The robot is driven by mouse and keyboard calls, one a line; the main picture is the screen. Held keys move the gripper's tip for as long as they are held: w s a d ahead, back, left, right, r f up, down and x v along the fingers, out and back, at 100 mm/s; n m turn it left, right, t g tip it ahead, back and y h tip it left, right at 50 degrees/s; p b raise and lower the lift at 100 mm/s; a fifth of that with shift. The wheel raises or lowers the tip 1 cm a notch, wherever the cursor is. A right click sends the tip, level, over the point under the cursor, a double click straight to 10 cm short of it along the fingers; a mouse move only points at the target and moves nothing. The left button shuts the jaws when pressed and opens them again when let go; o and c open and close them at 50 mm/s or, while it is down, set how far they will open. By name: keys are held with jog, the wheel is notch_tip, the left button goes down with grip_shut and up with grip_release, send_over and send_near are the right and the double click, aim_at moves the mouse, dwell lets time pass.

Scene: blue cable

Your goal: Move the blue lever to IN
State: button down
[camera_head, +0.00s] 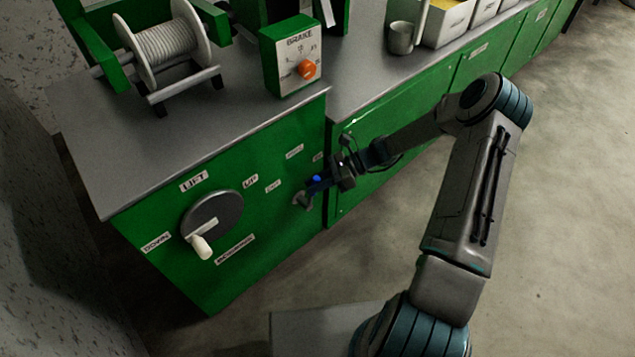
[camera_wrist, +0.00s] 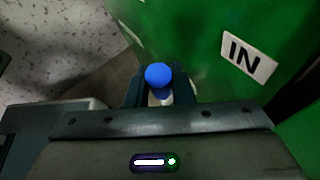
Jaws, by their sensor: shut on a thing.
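The blue lever's round knob (camera_head: 317,179) shows at my gripper's tip in the head view, on the front of the green cabinet near its right corner. In the wrist view the blue knob (camera_wrist: 158,75) sits between the two dark fingers, with a pale shaft below it. My gripper (camera_wrist: 160,93) is shut on the lever; it also shows in the head view (camera_head: 318,184). A white IN label (camera_wrist: 248,56) is on the green panel, right of the knob in the wrist view. The lever's base is partly hidden by my gripper.
A lift wheel (camera_head: 212,222) with a white handle is on the cabinet front to the left. A brake box (camera_head: 292,58) with an orange knob and a cable winch (camera_head: 170,50) stand on the grey top. The floor (camera_head: 555,200) at the right is clear.

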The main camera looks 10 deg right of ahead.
jog(key=c, duration=1.3)
grip_release()
jog(key=p+v, duration=0.3)
jog(key=v, duration=1)
jog(key=shift+d+r, duration=0.15)
jog(key=shift+d, duration=0.25)
